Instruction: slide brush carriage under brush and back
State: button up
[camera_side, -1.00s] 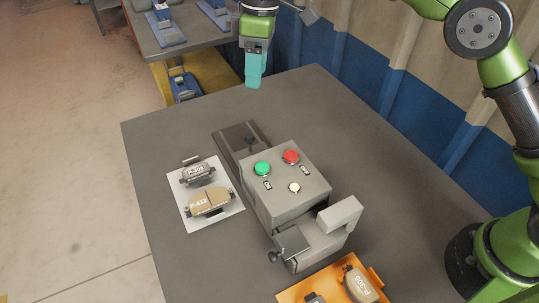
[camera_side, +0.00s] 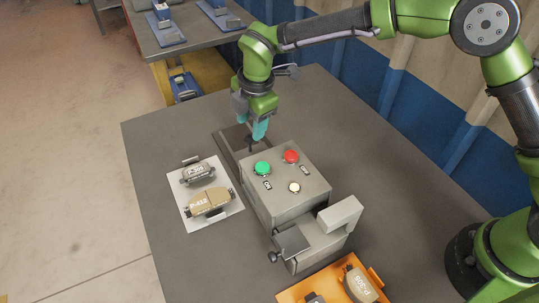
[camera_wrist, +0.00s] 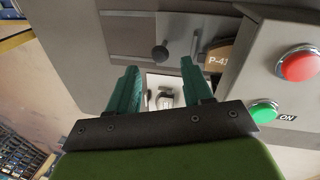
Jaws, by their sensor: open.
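The brush carriage seems to be the dark flat slide (camera_side: 226,146) with a small black knob, at the back of the grey button box (camera_side: 285,195). In the wrist view the knob (camera_wrist: 160,53) stands on the grey slide (camera_wrist: 125,30), ahead of my fingertips. My gripper (camera_side: 257,133) points down over the slide, close to the knob; its teal fingers partly cover it. In the wrist view my gripper (camera_wrist: 161,72) is open, with nothing between its fingers. I cannot tell whether a finger touches the knob. I cannot make out the brush.
The box carries a green button (camera_side: 262,169), a red button (camera_side: 291,157) and a white one. An orange tray (camera_side: 300,288) is at the front. The table's left side is clear.

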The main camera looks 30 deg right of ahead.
aim_at(249, 135)
jog(key=f, duration=0.3)
jog(key=w+f, duration=0.1)
jog(key=f, duration=0.2)
jog(key=shift+w+a+f, duration=0.1)
jog(key=shift+w+f, duration=0.05)
jog(key=shift+f, duration=0.05)
grip_shut()
